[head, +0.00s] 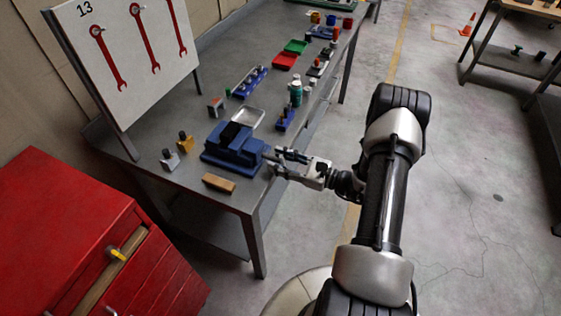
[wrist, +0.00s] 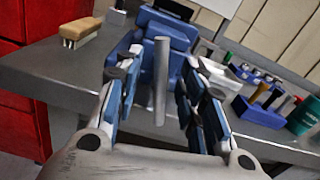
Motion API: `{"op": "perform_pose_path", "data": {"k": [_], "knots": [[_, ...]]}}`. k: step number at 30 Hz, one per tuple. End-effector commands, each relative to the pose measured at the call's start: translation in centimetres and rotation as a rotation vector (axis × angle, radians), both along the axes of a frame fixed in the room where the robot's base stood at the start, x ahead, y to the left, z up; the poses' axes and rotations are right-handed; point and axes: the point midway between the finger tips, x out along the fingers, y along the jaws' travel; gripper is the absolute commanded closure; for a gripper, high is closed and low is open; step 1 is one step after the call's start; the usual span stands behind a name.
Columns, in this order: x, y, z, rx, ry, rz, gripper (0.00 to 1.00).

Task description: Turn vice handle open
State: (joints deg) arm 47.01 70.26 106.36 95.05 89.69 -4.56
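The blue vice (head: 234,147) stands on the workbench near its front edge. In the wrist view the vice (wrist: 166,27) is straight ahead. Its grey handle bar (wrist: 160,80) stands upright in that picture, in front of the vice body. My gripper (wrist: 162,75) is open, with one blue-padded finger on each side of the bar. Gaps show between the bar and both fingers. In the head view my gripper (head: 287,162) reaches the vice's right side from the bench front, and the handle there is mostly hidden by the fingers.
The grey workbench (head: 180,121) holds a wooden brush (head: 218,183) close to the vice. A metal tray (head: 248,118), a blue tool holder (head: 285,121) and a green container (head: 296,92) stand nearby. A red cabinet (head: 70,220) is at left. Open floor lies to the right.

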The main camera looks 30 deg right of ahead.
Motion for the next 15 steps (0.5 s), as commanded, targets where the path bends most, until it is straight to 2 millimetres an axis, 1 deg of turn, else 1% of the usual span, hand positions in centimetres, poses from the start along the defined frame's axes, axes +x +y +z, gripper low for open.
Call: {"op": "perform_pose_path", "data": {"k": [7, 15], "knots": [[0.04, 0.04, 0.03, 0.0, 0.0, 0.0, 0.64], [0.03, 0.03, 0.03, 0.0, 0.0, 0.0, 0.82]]}}
